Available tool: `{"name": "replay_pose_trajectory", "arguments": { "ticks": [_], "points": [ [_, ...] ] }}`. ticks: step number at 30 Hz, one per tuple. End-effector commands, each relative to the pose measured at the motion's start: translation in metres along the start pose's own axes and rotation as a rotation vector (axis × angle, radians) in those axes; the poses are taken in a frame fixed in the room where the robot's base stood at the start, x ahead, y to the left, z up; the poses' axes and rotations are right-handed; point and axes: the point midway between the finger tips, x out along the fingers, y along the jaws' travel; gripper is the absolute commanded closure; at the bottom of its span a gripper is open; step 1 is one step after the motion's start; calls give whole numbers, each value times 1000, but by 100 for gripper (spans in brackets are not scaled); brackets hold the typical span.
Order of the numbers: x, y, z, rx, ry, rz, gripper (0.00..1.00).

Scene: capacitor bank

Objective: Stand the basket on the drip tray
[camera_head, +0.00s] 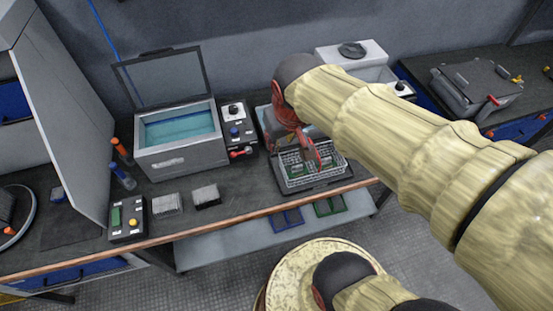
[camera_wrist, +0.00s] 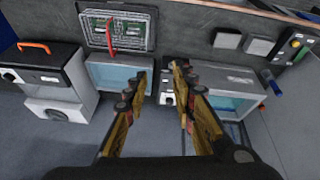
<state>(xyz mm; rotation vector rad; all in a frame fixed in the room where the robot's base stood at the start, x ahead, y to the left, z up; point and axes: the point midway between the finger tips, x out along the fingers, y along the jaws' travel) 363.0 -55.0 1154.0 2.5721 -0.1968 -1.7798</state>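The basket (camera_head: 296,170) is a wire basket with green boards in it and a red handle. It stands on the dark drip tray (camera_head: 325,186) near the bench's front edge, and looks level. In the wrist view the basket (camera_wrist: 132,42) is at the top left, with its red handle across it and the dark rim of the drip tray (camera_wrist: 153,28) around it. My gripper (camera_wrist: 160,72) is open, with nothing between its fingers, and is apart from the handle in that view. In the head view my gripper (camera_head: 302,134) is just behind and above the basket, partly hiding it.
An open-lidded bath (camera_head: 180,135) stands at left, beside a control box (camera_head: 236,130). Another water-filled bath (camera_wrist: 120,74) is behind the basket, mostly hidden by my gripper in the head view. A white machine (camera_head: 350,55) stands at the back. Bottles (camera_head: 122,178) and grey blocks (camera_head: 207,195) stand at left.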

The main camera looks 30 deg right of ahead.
Motion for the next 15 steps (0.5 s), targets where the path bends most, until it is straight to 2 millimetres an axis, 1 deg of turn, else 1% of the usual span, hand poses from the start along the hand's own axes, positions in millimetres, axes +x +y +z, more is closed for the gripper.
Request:
{"name": "replay_pose_trajectory", "arguments": {
  "ticks": [1, 3, 6, 10, 15],
  "points": [
    [-17, -12, 11, -14, 37, -23, 74],
    [-33, -25, 25, -29, 70, -51, 74],
    [-48, -37, 42, -45, 106, -84, 74],
    [-57, -45, 53, -57, 129, -107, 74],
    [-58, -47, 56, -59, 132, -112, 74]
  ]
}}
